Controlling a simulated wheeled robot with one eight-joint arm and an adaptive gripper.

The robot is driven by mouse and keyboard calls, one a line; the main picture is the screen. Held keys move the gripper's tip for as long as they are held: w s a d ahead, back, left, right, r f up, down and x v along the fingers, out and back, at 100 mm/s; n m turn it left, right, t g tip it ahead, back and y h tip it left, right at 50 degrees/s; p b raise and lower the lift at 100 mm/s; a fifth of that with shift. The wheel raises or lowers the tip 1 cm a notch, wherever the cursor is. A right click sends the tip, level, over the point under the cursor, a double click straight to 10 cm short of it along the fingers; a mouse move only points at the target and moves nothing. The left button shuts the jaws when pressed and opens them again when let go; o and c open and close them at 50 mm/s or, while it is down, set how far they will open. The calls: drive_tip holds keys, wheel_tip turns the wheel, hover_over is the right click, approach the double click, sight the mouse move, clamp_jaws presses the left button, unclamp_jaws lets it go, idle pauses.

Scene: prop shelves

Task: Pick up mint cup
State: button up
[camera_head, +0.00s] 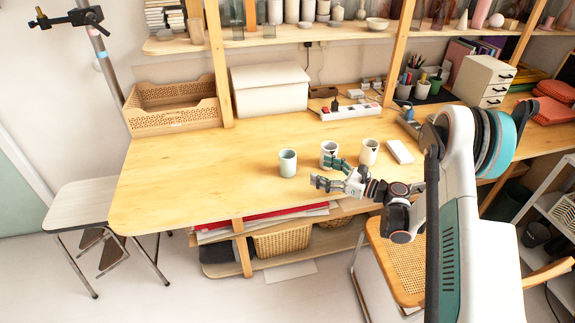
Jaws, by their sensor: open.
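The mint cup (288,163) stands upright on the wooden table (190,180), toward its front middle. It is the leftmost of three cups in a row. My gripper (326,172) is open and empty, to the right of the mint cup, with its fingers pointing left. A gap shows between the fingers and the mint cup. A white cup with a dark mark (328,149) stands just behind my gripper, which overlaps its lower part in this view. Another white cup with a dark mark (369,151) stands farther right.
A white box (269,90) and a wooden crate (172,103) stand at the back left. A power strip (347,111) lies behind the cups, and a small white block (400,151) lies right of them. The table's left part is clear. A chair (400,263) stands in front.

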sight(295, 163)
drive_tip(key=shift+f, duration=0.3)
drive_tip(key=shift+a, duration=0.2)
drive_tip(key=b+x, duration=0.2)
drive_tip(key=x, duration=0.5)
drive_tip(key=shift+f, duration=0.1)
drive_tip(key=shift+b+x, duration=1.3)
drive_tip(key=shift+x, duration=1.5)
drive_tip(key=shift+a+r, duration=0.25)
drive_tip(key=shift+a, duration=0.15)
drive_tip(key=c, duration=1.3)
